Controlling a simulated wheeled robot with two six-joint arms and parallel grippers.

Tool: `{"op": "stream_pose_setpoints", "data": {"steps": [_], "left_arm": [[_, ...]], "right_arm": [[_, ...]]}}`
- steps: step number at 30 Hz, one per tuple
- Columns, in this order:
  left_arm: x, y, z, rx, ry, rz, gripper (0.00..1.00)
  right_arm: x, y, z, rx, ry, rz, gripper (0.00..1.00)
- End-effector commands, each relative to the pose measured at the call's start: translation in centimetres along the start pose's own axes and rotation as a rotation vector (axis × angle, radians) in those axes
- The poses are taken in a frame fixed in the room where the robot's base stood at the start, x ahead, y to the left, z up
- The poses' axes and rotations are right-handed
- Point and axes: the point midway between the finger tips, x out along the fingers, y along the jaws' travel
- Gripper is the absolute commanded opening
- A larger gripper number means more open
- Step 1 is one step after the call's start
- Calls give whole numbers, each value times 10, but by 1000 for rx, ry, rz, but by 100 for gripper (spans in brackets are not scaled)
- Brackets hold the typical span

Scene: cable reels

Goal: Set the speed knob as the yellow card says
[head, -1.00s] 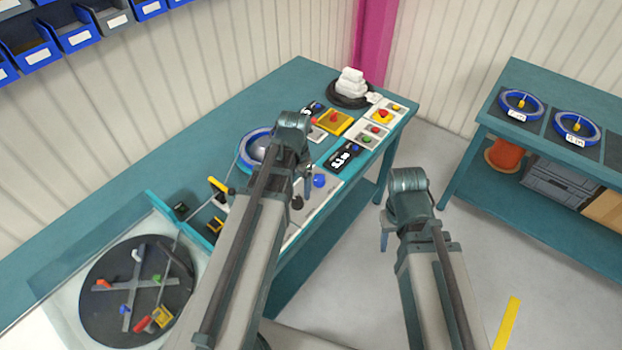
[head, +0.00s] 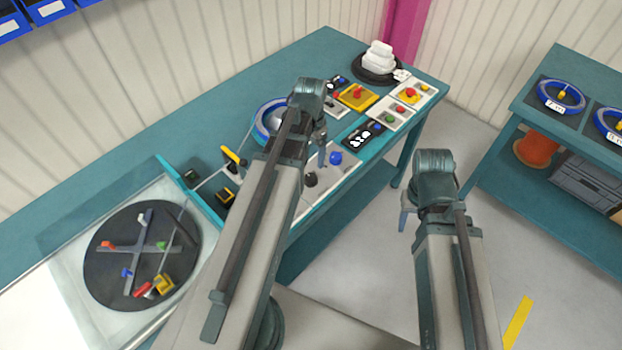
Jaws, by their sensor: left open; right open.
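A white control panel (head: 330,182) lies along the bench's front edge. It bears a black knob (head: 311,179) and a blue knob (head: 335,158); I cannot tell which one sets the speed. A black display (head: 362,136) with white digits sits beside it, too small to read. I cannot make out a yellow card with writing. My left gripper (head: 322,152) is open, pointing down above the panel close to the two knobs, apparently holding nothing. Its arm hides part of the panel and reel. My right gripper (head: 405,212) is open and empty over the floor, in front of the bench.
A blue reel (head: 268,122) stands behind my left arm. A yellow box with a red button (head: 357,97), button panels (head: 404,103) and a white stack (head: 379,57) fill the bench's far end. A dark turntable (head: 110,270) is at the left. Another bench (head: 590,78) stands right.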

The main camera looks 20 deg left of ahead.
Motion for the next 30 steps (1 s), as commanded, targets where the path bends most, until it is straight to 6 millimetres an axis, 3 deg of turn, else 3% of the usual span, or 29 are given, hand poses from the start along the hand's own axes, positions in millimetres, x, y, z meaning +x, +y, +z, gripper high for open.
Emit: {"op": "stream_pose_setpoints", "data": {"steps": [1, 18, 24, 30], "left_arm": [[14, 0, 0, 0, 0, 0, 80], [93, 0, 0, 0, 0, 0, 80], [106, 0, 0, 0, 0, 0, 80], [106, 0, 0, 0, 0, 0, 80]], "right_arm": [[14, -1, -1, 0, 0, 0, 50], [92, -9, -5, 0, 0, 0, 50], [105, -10, -6, 0, 0, 0, 50], [105, -10, -6, 0, 0, 0, 50]]}}
